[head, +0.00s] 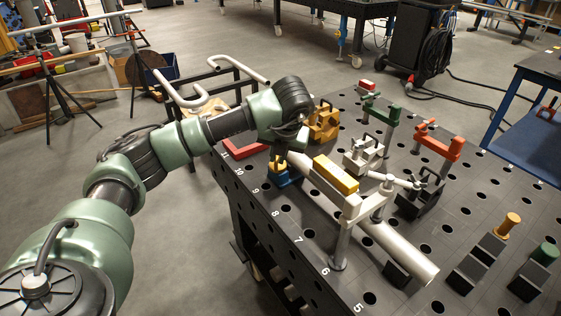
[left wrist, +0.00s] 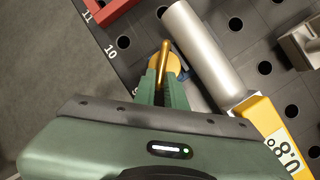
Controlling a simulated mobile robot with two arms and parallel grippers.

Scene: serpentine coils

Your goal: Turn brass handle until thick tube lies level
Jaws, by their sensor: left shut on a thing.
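The thick silver tube (head: 398,250) runs diagonally across the dark table, and its far end shows in the left wrist view (left wrist: 205,50). I cannot tell by eye whether it is level. A yellow digital level (head: 335,173) lies along it; its display (left wrist: 287,151), partly cut off, seems to read 0.8 degrees. The brass handle (left wrist: 165,58) tops a blue jack (head: 284,178) by the tube's far end. My left gripper (left wrist: 166,82) is shut on the handle from above. In the head view my left gripper (head: 289,150) partly hides it. My right gripper is not in view.
A light grey clamp (head: 352,208) straddles the tube close to the level. A red bracket (head: 245,149), a brass-yellow block (head: 323,123), and green and orange clamps (head: 438,142) stand around on the perforated table (head: 480,205). Dark blocks sit at the right.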

